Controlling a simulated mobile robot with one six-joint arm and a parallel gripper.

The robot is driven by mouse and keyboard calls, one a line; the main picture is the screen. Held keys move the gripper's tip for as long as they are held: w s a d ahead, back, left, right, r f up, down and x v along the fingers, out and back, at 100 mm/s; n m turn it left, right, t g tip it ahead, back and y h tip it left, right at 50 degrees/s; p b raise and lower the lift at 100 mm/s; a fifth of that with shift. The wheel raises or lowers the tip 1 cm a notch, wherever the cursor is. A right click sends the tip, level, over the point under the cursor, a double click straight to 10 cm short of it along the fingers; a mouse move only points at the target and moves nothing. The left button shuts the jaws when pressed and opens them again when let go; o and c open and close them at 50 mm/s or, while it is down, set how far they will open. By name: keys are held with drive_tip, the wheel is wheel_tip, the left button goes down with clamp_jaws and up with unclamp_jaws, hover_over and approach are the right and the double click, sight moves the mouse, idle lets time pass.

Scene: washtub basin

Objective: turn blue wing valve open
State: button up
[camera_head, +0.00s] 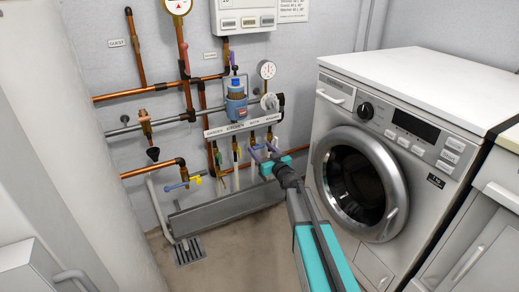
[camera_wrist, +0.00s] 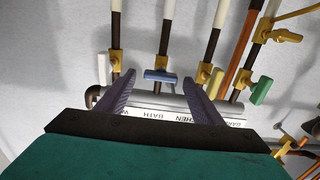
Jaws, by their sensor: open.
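The blue wing valve (camera_wrist: 160,76) shows in the wrist view as a short blue handle on a brass body, set on a pipe at the labelled manifold (camera_wrist: 160,104). Its handle lies roughly crosswise to that pipe. My gripper (camera_wrist: 158,80) is open and empty, its two grey fingers on either side of the blue handle in the picture. I cannot tell how much depth separates them, and no contact shows. In the head view my gripper (camera_head: 265,153) is just below the manifold's white label strip (camera_head: 243,126), where the blue handle cannot be made out clearly.
Neighbouring valves have white (camera_wrist: 103,68), yellow (camera_wrist: 214,82) and green (camera_wrist: 261,91) handles, close on both sides. A washing machine (camera_head: 370,170) stands to the right. A grey trough (camera_head: 225,208) lies below. Open floor lies in front.

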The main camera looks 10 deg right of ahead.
sight(257, 145)
drive_tip(key=shift+b+x, duration=0.35)
drive_tip(key=shift+x, duration=1.05)
drive_tip(key=c, duration=0.8)
drive_tip(key=shift+d, duration=0.3)
drive_tip(key=shift+c, duration=1.2)
drive_tip(key=shift+a, duration=0.3)
